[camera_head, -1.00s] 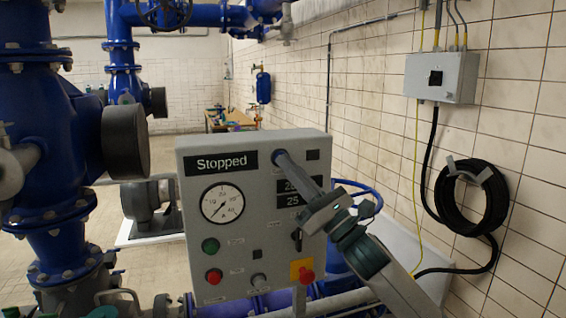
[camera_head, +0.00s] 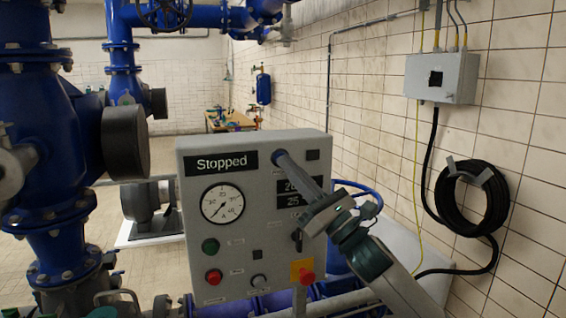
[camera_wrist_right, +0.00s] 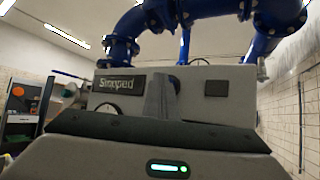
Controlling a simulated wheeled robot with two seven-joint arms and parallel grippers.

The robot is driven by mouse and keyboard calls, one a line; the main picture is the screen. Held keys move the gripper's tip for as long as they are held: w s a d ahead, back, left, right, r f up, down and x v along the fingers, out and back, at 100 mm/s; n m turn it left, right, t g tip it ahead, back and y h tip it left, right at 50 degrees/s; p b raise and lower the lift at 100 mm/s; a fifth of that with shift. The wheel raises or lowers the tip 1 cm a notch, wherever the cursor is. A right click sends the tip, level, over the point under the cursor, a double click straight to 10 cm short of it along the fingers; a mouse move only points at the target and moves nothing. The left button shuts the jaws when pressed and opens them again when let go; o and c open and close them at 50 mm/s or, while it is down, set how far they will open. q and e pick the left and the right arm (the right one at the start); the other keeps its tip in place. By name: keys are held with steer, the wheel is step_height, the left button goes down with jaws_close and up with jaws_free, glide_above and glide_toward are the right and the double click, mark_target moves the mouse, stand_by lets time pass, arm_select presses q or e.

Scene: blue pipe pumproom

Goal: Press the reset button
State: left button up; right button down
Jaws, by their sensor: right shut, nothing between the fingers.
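A grey control panel (camera_head: 245,255) with a "Stopped" display (camera_head: 221,163) faces me. A small dark blue round part (camera_head: 277,155) shows at the panel's upper middle, right of the display, and may be the reset button; its label cannot be read. My right gripper (camera_head: 283,162) is shut and empty, its fingertips over this blue part and hiding most of it. Whether they touch it cannot be told. In the right wrist view the shut fingers (camera_wrist_right: 160,98) point at the panel (camera_wrist_right: 205,105), right of the display. My left gripper is not in view.
The panel also carries a gauge (camera_head: 223,203), a green button (camera_head: 210,246), a red button (camera_head: 214,277) and a red mushroom button (camera_head: 306,276) on yellow. Blue pipes (camera_head: 55,170) stand at left. A tiled wall with a coiled hose (camera_head: 470,197) is at right.

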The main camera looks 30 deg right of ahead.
steer(key=s, duration=0.3)
steer(key=s+a, duration=0.1)
steer(key=s, duration=0.1)
steer(key=shift+s+a+b, duration=0.2)
steer(key=shift+s+b, duration=0.15)
steer(key=shift+s, duration=0.05)
stand_by(0.9)
